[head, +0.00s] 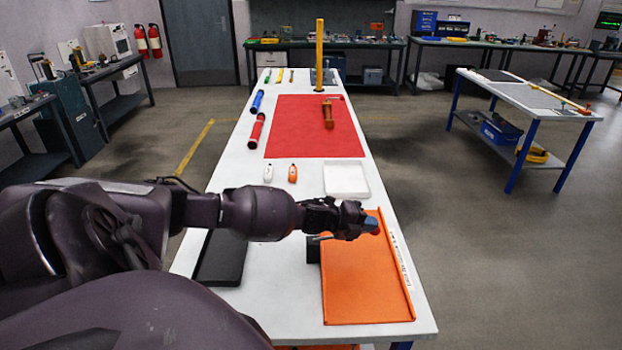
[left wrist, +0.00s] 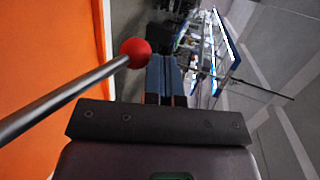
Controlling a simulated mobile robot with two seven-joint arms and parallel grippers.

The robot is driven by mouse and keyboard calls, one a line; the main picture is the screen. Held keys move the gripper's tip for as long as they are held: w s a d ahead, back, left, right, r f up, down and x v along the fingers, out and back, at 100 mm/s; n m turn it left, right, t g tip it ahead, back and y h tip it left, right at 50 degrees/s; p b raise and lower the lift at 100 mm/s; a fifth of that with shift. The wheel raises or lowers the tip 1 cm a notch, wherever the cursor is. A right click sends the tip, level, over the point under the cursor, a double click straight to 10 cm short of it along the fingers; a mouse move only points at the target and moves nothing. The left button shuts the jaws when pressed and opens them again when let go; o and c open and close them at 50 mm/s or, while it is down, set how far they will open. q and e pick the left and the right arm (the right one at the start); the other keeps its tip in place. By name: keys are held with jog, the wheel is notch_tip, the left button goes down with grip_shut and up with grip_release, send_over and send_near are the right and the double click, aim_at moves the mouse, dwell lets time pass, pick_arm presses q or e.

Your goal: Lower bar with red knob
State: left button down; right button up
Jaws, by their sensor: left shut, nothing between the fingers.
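In the left wrist view, the red ball knob (left wrist: 135,53) sits on the end of a grey metal bar (left wrist: 65,95) that slants in from the left edge. My left gripper (left wrist: 165,72) has its blue fingers shut with nothing between them. The knob is just left of the fingertips in that view; whether they touch, I cannot tell. In the head view, my left gripper (head: 371,225) is over the orange board (head: 365,285). A black block (head: 313,250) stands at the board's left edge. My gripper and arm hide most of the bar in the head view. My right gripper is out of view.
The white table (head: 285,290) holds a black tray (head: 222,260), a white tray (head: 346,180) and a red mat (head: 290,130) with a brown-orange part (head: 328,114). Red (head: 257,130) and blue tubes (head: 257,102) lie along the left edge. A yellow post (head: 319,55) stands far back.

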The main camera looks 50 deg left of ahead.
aim_at(371, 233)
pick_arm(q)
jog(key=shift+w+d+f+g+p, duration=0.15)
jog(key=shift+w+f+p, duration=0.05)
jog(key=shift+f, duration=0.3)
jog(key=shift+w+d+f+g+p, duration=0.1)
jog(key=shift+w+f+g+p, duration=0.1)
jog(key=shift+f, duration=0.25)
jog(key=shift+f+y, duration=0.3)
jog(key=shift+f, duration=0.1)
jog(key=shift+d+f, duration=0.1)
jog(key=shift+f, duration=0.05)
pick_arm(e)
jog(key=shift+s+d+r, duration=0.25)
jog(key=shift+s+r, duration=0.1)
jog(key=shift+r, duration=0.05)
pick_arm(q)
jog(key=shift+s, duration=0.1)
jog(key=shift+f, duration=0.25)
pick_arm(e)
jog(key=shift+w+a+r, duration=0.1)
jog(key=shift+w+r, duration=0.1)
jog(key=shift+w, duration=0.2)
pick_arm(q)
jog(key=shift+s, duration=0.1)
